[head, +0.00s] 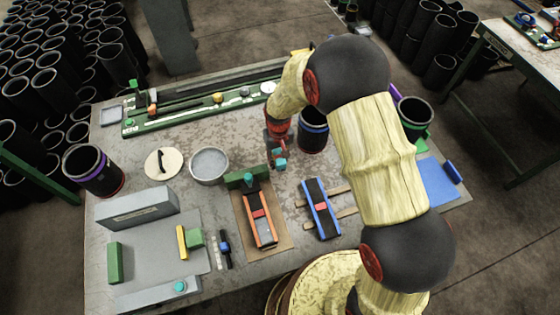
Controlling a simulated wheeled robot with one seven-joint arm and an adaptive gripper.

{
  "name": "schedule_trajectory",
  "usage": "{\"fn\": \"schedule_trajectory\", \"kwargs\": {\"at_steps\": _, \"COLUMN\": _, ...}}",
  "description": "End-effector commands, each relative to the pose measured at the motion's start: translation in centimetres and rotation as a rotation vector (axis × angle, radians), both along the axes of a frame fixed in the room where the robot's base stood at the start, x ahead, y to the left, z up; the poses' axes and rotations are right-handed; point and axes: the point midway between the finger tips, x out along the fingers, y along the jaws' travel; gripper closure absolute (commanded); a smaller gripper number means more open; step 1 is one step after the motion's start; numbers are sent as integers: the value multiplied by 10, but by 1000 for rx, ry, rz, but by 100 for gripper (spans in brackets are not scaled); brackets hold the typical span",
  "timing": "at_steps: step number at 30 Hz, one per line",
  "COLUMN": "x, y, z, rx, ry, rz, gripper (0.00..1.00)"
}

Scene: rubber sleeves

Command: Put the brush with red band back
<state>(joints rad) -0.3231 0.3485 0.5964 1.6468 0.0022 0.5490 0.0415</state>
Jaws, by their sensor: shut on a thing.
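My gripper (280,158), with teal fingertips, is above the middle of the table, left of a black sleeve with a blue band. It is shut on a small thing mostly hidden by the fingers. I take it to be the brush with red band, as no other such brush shows; its band cannot be made out clearly. A dark brush with a blue band (224,248) lies at the front, beside a pale marked strip (215,253).
The sleeve with the blue band (313,137) stands close to my gripper. A grey bowl (209,165), a round lid (161,163) and a purple-banded sleeve (93,170) are at left. Two fixtures, orange (266,232) and blue (322,214), lie in front. A green rack (190,111) lies behind.

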Motion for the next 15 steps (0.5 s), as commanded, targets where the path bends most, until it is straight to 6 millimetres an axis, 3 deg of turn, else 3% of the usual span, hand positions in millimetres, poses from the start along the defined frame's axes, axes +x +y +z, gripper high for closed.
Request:
{"fn": "schedule_trajectory", "kwargs": {"at_steps": 1, "x": 6, "y": -2, "z": -13, "rx": -2, "ry": 6, "rz": -2, "gripper": 94}}
{"fn": "schedule_trajectory", "kwargs": {"at_steps": 6, "x": 25, "y": -4, "z": -35, "rx": -1, "ry": 4, "rz": 0, "gripper": 94}}
{"fn": "schedule_trajectory", "kwargs": {"at_steps": 15, "x": 38, "y": -5, "z": -50, "rx": -1, "ry": 3, "rz": 0, "gripper": 94}}
